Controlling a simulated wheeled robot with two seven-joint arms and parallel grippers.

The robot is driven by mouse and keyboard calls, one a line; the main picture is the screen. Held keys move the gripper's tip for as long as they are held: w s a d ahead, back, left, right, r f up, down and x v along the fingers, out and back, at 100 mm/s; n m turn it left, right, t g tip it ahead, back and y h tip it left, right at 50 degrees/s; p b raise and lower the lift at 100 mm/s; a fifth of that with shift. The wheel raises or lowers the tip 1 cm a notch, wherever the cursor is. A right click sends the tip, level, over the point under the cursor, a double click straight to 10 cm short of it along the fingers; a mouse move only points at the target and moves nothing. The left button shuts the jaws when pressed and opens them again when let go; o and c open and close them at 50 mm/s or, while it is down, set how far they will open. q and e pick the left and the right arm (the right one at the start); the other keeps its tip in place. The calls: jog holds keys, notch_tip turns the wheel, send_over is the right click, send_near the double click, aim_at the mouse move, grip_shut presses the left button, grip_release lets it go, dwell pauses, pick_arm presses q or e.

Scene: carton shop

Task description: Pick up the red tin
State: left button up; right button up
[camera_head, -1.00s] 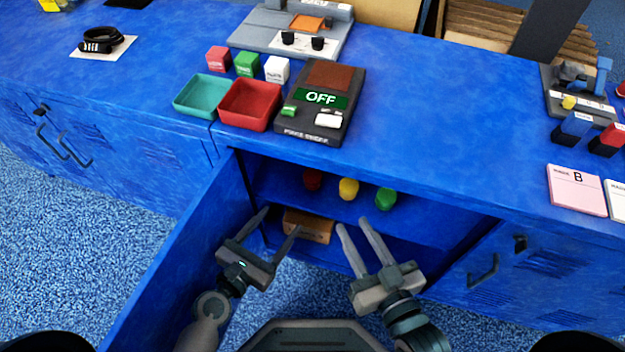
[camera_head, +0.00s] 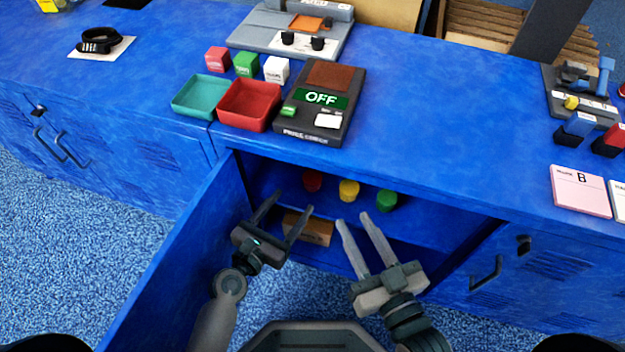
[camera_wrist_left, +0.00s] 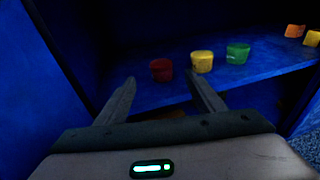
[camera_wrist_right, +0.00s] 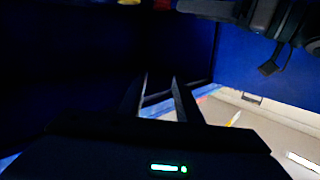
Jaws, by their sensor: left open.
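The red tin (camera_head: 312,181) stands on the shelf inside the open blue cabinet, left of a yellow tin (camera_head: 349,190) and a green tin (camera_head: 387,200). In the left wrist view the red tin (camera_wrist_left: 161,70) is beyond my fingertips, ahead and between their lines. My left gripper (camera_head: 291,201) is open and empty at the cabinet opening, short of the red tin and to its lower left. My right gripper (camera_head: 351,220) is open and empty in front of the cabinet, below the yellow tin. In the right wrist view its fingers (camera_wrist_right: 160,85) are dark and apart.
The open cabinet door (camera_head: 185,255) stands close left of my left arm. A cardboard box (camera_head: 308,229) sits below the shelf. The blue counter (camera_head: 420,120) overhangs the opening, with red (camera_head: 248,105) and teal (camera_head: 200,97) trays above.

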aim_at(308, 184)
pick_arm(q)
jog(key=x, duration=0.6)
jog(key=shift+w+d+b, duration=0.1)
jog(key=shift+w+b, duration=0.05)
jog(key=shift+b, duration=0.2)
pick_arm(e)
jog(key=r, duration=0.1)
jog(key=r+t, duration=0.2)
jog(key=shift+s+a+y, duration=0.15)
jog(key=shift+a+y, duration=0.15)
pick_arm(q)
jog(key=shift+w+d, duration=0.1)
jog(key=shift+w, duration=0.05)
jog(key=shift+b+x, duration=0.65)
jog(key=shift+x, duration=1.75)
jog(key=shift+d, duration=0.1)
pick_arm(e)
jog(key=r+t, duration=0.1)
jog(key=s+r+t, duration=0.1)
jog(key=r, duration=0.1)
jog(key=r+y, duration=0.1)
jog(key=shift+s+a+r+t, duration=0.15)
jog(key=shift+s+r+t, duration=0.15)
jog(key=shift+s+t, duration=0.1)
pick_arm(q)
jog(key=c, duration=1.2)
